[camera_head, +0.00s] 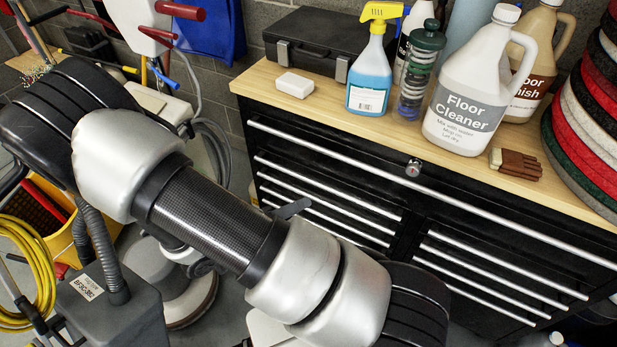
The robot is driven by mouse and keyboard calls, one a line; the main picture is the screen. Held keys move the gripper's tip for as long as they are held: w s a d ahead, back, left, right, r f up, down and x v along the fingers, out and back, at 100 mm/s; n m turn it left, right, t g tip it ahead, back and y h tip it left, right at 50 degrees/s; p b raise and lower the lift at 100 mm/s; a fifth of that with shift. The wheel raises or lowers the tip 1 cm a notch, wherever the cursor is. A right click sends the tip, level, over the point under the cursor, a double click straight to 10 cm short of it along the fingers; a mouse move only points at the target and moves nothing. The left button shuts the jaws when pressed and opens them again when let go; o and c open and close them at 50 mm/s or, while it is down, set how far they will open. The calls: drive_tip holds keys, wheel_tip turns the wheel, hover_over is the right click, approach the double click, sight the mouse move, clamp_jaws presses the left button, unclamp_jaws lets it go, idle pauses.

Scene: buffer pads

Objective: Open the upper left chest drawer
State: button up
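The black tool chest (250,118) has a wooden top and stands right of my arm. A wide drawer with a long silver handle spans its front below the top. Under it are a left and a right stack of drawers with silver handles. The upper left drawer (325,186) is the top one of the left stack and looks closed. My arm crosses the picture and hides the lower left drawers. A small dark grey piece, apparently a finger of my gripper (293,208), shows past the arm in front of the left stack. Its opening and any contact are hidden.
On the chest top stand a black case (318,45), a blue spray bottle (370,80), a floor cleaner jug (465,95) and a small brush (516,164). Stacked pads (585,110) are at right. A yellow bucket (62,240) and a floor machine (180,290) stand left.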

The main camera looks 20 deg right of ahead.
wheel_tip(320, 180, down, 9)
drive_tip(key=w+a+n+t+b, duration=0.1)
drive_tip(key=n+t+b, duration=0.1)
drive_tip(key=n+t, duration=0.5)
drive_tip(key=w+d+f+n+g+b, duration=0.1)
drive_tip(key=w+d+f, duration=0.3)
drive_tip(key=w+d, duration=0.6)
drive_tip(key=d+n+g, duration=0.1)
drive_tip(key=d, duration=0.2)
drive_tip(key=shift+w+d+n+y+b, duration=0.15)
drive_tip(key=shift+w+n+y+b, duration=0.15)
drive_tip(key=shift+n+y, duration=0.1)
drive_tip(key=shift+f, duration=0.1)
drive_tip(key=shift+c, duration=0.3)
clamp_jaws()
